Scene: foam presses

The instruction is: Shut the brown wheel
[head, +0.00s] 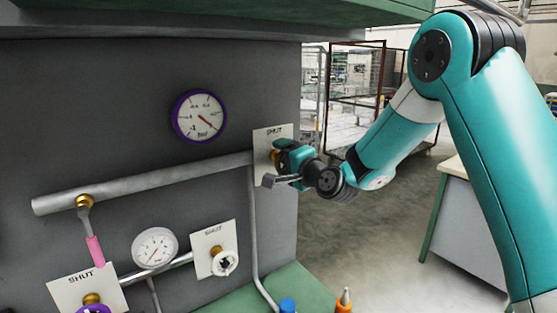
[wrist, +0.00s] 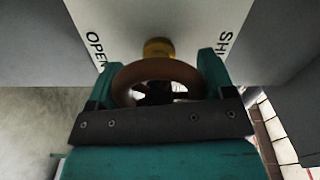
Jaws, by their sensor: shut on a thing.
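The brown wheel (wrist: 160,70) sits on a brass stem (wrist: 158,47) in front of a white plate (wrist: 125,18) marked OPEN on the left and SHUT on the right in the wrist view. My gripper (wrist: 158,75) is shut on the brown wheel, with one finger at each side of its rim. In the head view my gripper (head: 285,163) is at the right end of the upper grey pipe, in front of the white SHUT plate (head: 268,138). The wheel is mostly hidden behind my gripper there.
A purple-rimmed gauge (head: 199,117) hangs above the grey pipe (head: 140,184). A pink-handled lever (head: 95,250), a white wheel (head: 224,262), a white gauge (head: 155,248) and a purple wheel (head: 93,310) are lower left. A blue cap (head: 288,305) and orange bottle (head: 343,303) stand below.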

